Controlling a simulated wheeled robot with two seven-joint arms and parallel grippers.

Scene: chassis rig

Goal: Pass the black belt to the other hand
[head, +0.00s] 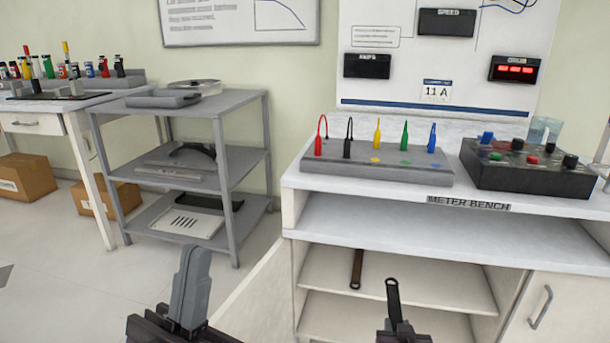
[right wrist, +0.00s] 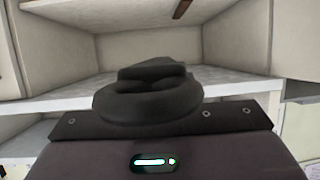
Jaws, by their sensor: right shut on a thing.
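The black belt (head: 393,298) stands up from my right gripper (head: 402,328) in the head view, with a looped end at its top. My right gripper is shut on it, in front of the open cabinet under the meter bench. In the right wrist view the belt (right wrist: 150,95) shows as a dark rounded bundle above the gripper body. My left gripper (head: 192,262) is at the lower middle left of the head view, well apart from the belt, with its grey fingers pointing up. The fingers overlap in this view, so their gap is hidden. It holds nothing that I can see.
A brown strap (head: 357,268) lies on the upper cabinet shelf (head: 440,285). An open cabinet door (head: 255,300) stands between my grippers. The meter bench (head: 300,178) holds a grey lead block (head: 430,177) and a black box (head: 530,180). A grey shelf cart (head: 225,190) stands left.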

